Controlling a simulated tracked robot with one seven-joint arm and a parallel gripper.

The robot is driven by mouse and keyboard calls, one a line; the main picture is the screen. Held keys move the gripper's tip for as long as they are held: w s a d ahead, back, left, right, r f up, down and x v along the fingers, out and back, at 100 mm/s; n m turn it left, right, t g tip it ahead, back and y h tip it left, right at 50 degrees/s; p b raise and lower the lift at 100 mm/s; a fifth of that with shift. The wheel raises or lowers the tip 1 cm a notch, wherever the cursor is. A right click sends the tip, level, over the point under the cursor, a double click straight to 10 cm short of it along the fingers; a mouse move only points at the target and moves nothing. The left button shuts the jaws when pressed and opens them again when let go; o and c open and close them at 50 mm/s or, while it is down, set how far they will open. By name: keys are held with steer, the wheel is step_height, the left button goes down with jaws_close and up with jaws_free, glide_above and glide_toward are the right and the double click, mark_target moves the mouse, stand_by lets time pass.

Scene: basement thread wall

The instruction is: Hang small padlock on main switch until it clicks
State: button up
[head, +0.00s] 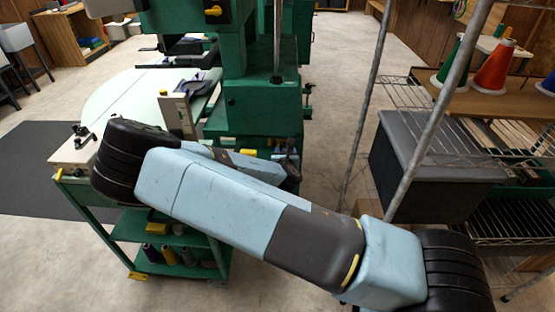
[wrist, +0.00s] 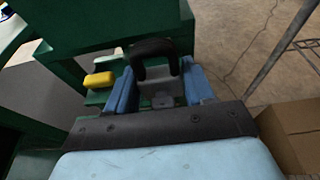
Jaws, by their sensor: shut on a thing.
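My gripper (wrist: 160,74) has two blue fingers, shut on the small padlock (wrist: 161,90). The padlock has a grey body between the fingers and a thick black shackle arching up beyond them. Whether the shackle is open or locked cannot be told. The padlock is in front of the green machine, and I cannot tell whether it touches anything there. The main switch is not clearly identifiable. A yellow part (wrist: 99,80) sits on green metal left of the left finger.
The green machine (head: 262,60) fills the centre, with a pale round table (head: 135,98) at left. A green cart (head: 118,228) stands in front left. At right are a wire rack (head: 510,218), a dark box (head: 425,165) and metal posts. A cardboard box (wrist: 292,130) is close right of my gripper.

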steer(key=w+f, duration=0.2)
steer(key=w, duration=0.1)
steer(key=w+a+f, duration=0.1)
steer(key=w+f, duration=0.5)
steer(key=w, duration=0.1)
steer(key=shift+a+f, duration=0.1)
steer(key=shift+a, duration=0.3)
steer(key=shift+w+f, duration=0.1)
steer(key=shift+f, duration=1.5)
steer(key=o, duration=1.1)
steer(key=shift+f, duration=0.1)
steer(key=v, duration=1.2)
